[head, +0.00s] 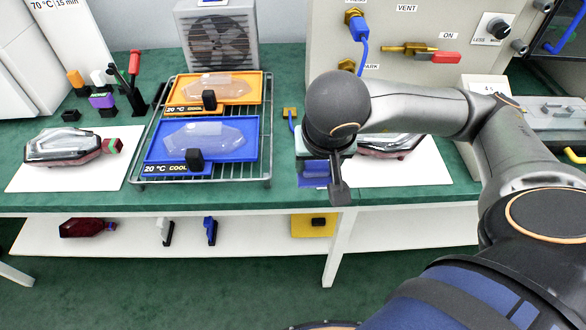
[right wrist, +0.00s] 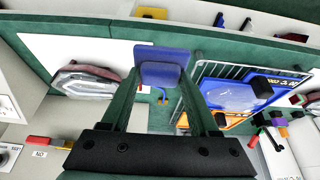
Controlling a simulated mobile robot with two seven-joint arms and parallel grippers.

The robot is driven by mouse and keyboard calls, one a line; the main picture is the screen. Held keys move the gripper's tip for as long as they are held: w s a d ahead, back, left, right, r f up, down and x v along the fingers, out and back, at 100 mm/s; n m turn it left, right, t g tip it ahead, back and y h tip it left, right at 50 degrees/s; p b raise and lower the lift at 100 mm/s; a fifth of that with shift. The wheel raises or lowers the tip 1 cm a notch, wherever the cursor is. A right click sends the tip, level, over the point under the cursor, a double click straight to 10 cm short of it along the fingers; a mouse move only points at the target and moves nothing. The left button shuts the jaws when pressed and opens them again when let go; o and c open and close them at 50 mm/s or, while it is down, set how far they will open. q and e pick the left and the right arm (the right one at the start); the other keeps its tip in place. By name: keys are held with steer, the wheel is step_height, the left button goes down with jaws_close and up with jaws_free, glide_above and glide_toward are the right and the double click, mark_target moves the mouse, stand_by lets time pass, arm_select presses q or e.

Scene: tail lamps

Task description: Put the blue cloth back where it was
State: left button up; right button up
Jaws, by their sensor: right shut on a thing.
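The blue cloth (right wrist: 160,72) looks like a small folded pad. In the right wrist view it sits between the fingertips of my right gripper (right wrist: 163,80), which is shut on it. In the head view the blue cloth (head: 315,169) shows at the front edge of the green bench (head: 250,198), partly hidden by my right gripper (head: 325,172). I cannot tell whether the cloth touches the bench. My left gripper is not in view.
Left of the cloth, a wire rack (head: 266,160) holds a blue tray (head: 240,148) and an orange tray (head: 250,90). A white mat (head: 420,172) with a lamp (head: 392,150) lies to its right.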

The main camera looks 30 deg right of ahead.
steer(key=shift+w+d+f, duration=0.2)
steer(key=shift+w+f, duration=0.05)
steer(key=shift+f, duration=0.1)
steer(key=w+d+f, duration=0.1)
steer(key=w+f, duration=0.2)
steer(key=w, duration=0.1)
steer(key=w+d+f, duration=0.1)
steer(key=w+f, duration=0.2)
steer(key=w, duration=0.1)
steer(key=w+d+f, duration=0.1)
steer(key=w+f, duration=0.2)
steer(key=w, duration=0.1)
steer(key=shift+w+d, duration=0.2)
step_height(320, 180, down, 3)
steer(key=shift+w+f+p, duration=0.1)
steer(key=shift+w+p, duration=0.05)
steer(key=shift+p, duration=0.3)
steer(key=shift+f, duration=0.25)
steer(key=o, duration=0.7)
steer(key=shift+f, duration=0.1)
steer(key=o, duration=0.5)
steer(key=shift+c, duration=0.2)
